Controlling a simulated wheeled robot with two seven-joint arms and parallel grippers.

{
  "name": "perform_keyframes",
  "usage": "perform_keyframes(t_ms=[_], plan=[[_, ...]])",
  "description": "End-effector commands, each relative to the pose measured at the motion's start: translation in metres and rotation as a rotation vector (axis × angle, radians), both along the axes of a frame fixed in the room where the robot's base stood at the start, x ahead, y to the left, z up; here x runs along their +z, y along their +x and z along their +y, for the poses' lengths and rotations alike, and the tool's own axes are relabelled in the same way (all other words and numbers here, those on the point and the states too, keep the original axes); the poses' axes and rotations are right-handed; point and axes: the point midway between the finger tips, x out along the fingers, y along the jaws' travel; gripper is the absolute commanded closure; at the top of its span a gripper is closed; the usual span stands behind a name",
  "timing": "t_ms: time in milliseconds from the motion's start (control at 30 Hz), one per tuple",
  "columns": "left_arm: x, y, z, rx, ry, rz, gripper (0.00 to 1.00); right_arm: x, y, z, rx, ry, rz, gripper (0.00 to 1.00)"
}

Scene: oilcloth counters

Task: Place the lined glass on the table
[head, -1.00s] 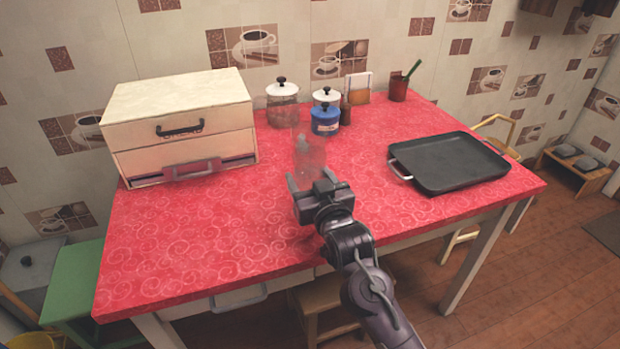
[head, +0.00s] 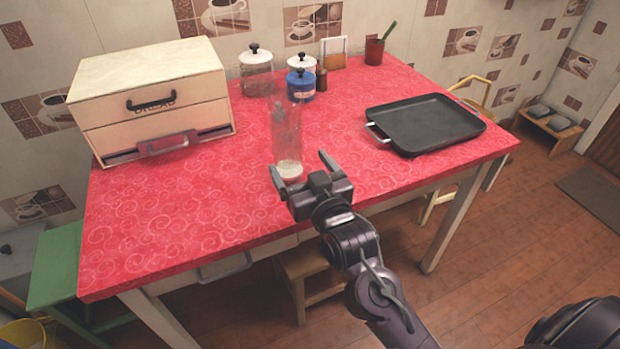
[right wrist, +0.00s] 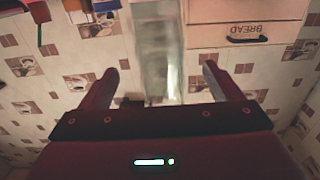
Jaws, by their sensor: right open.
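The lined glass (head: 286,135) is a tall, clear, see-through cylinder with a whitish bottom. It stands upright on the red swirl-patterned table (head: 190,225), near the middle of its front half. My right gripper (head: 300,165) is open and empty, just in front of the glass near its base. In the right wrist view, the glass (right wrist: 158,50) shows upside down and blurred, between and beyond the two spread fingers (right wrist: 159,72).
A cream bread box (head: 150,100) stands at the back left. Jars (head: 257,75) and a blue-and-white canister (head: 301,85) stand behind the glass. A red cup (head: 374,52) is at the back. A black tray (head: 425,122) lies at right. The front left of the table is clear.

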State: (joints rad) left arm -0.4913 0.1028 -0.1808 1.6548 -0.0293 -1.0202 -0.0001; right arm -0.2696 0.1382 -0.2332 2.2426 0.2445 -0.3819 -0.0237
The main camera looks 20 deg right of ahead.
Motion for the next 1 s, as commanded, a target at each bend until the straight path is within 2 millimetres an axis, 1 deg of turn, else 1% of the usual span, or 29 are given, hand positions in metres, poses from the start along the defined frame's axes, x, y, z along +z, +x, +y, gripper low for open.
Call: perform_keyframes(t_ms=[33, 100, 200, 300, 433, 1000], plan=[[0.0, 0.0, 0.0, 0.0, 0.0, 0.001, 0.64, -0.001, -0.011, 0.0, 0.002, 0.0, 0.003, 0.15], [-0.001, 0.0, 0.0, 0.0, 0.001, 0.003, 0.64, -0.001, -0.022, 0.0, 0.001, -0.001, 0.002, 0.15], [0.0, 0.0, 0.0, 0.0, 0.001, 0.005, 0.64, -0.001, -0.033, -0.001, 0.001, -0.001, 0.002, 0.15], [0.002, 0.001, 0.0, -0.001, 0.001, 0.005, 0.64, 0.0, -0.04, -0.001, 0.0, -0.001, 0.001, 0.15], [0.003, 0.001, 0.0, -0.001, 0.001, 0.004, 0.64, 0.001, -0.044, -0.001, 0.0, 0.0, -0.001, 0.15], [0.003, -0.001, -0.001, 0.001, -0.001, 0.004, 0.64, 0.0, -0.044, -0.001, 0.0, 0.0, -0.001, 0.15]])
